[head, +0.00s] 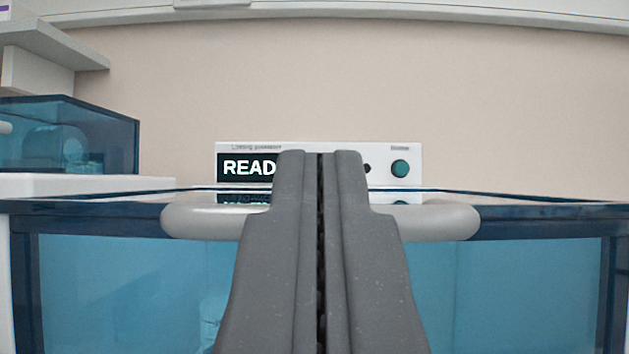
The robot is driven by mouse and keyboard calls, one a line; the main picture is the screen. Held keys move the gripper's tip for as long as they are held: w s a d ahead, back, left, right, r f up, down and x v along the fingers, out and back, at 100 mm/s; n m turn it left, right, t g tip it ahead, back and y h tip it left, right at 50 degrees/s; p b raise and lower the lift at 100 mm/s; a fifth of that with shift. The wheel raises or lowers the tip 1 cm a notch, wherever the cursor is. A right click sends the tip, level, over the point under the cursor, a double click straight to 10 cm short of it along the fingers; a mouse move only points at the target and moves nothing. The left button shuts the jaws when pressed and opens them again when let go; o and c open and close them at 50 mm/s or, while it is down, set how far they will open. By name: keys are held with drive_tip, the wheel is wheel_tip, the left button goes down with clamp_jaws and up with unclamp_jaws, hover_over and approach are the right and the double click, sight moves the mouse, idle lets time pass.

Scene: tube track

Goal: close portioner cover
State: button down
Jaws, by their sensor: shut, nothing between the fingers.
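The portioner's blue see-through cover (520,280) fills the lower part of the head view, with dark blue edges. A rounded grey handle (450,220) runs across its upper front edge. My gripper (320,158) is shut and empty, pointing forward in the middle of the view. Its fingers hide the middle of the handle; I cannot tell whether they touch it. Behind the cover stands a white panel (315,150) with a dark display reading "READ", its right end hidden by my fingers, and a round green button (400,168).
Another blue see-through box (70,135) stands on a white surface (90,185) at the left. A grey shelf (45,50) juts out above it. A plain beige wall (400,80) is at the back, and the space above the cover is clear.

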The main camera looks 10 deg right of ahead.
drive_tip(key=s+r+v, duration=0.1)
drive_tip(key=v, duration=0.7)
drive_tip(key=w+a+r+n+g+y, duration=0.1)
drive_tip(key=a+r+g+y, duration=0.15)
drive_tip(key=r, duration=0.65)
drive_tip(key=w+a+r+n+g+y, duration=0.1)
drive_tip(key=w+a+r+g+y, duration=0.15)
drive_tip(key=r, duration=0.65)
drive_tip(key=s+a+r+g, duration=0.2)
drive_tip(key=s+r, duration=0.4)
drive_tip(key=s, duration=0.4)
drive_tip(key=s+a+r+g+y, duration=0.1)
drive_tip(key=s+a+r, duration=0.3)
drive_tip(key=s, duration=0.6)
wheel_tip(320, 180, up, 3)
drive_tip(key=shift+f+n+g, duration=0.1)
drive_tip(key=shift+n+g, duration=0.3)
drive_tip(key=shift+g, duration=0.2)
drive_tip(key=shift+s, duration=0.1)
